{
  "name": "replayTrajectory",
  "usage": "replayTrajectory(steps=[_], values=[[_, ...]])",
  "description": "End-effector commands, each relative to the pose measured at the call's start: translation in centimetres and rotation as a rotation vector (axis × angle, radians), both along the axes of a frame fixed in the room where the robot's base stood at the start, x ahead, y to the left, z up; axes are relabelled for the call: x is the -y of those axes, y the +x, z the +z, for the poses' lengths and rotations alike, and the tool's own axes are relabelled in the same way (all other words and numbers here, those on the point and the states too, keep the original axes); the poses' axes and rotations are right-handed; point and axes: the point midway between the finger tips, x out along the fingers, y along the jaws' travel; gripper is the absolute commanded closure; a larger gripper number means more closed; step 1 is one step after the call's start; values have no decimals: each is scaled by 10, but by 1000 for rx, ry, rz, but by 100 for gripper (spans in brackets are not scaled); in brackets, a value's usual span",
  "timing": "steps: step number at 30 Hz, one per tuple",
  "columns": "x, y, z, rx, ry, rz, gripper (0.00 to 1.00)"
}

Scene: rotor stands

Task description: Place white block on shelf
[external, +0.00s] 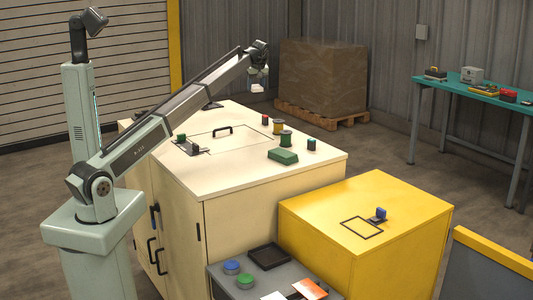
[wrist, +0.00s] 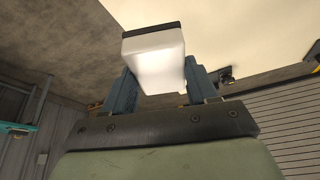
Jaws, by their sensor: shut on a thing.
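The white block (external: 257,88) hangs from my gripper (external: 259,79) in the external view, above the far part of the cream cabinet (external: 235,178). In the wrist view the white block (wrist: 156,62) has a dark strip along its far end. It sits between the two blue fingers of my gripper (wrist: 161,88), which are shut on it. No open shelf is plain in view; I cannot tell which surface is the shelf.
The cream top holds a hatch with a black handle (external: 222,130), green and yellow spools (external: 286,139) and a green block (external: 283,156). A yellow cabinet (external: 370,215) with an outlined square and a grey stand with buttons (external: 232,267) are in front. A wrapped crate (external: 322,78) stands behind.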

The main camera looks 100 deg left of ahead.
Motion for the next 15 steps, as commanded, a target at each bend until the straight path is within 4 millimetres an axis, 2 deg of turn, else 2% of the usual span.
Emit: replayTrajectory(steps=[8, 15], values=[[76, 77, 2, 1, -1, -132, 75], [158, 145, 4, 1, -2, -269, 75]])
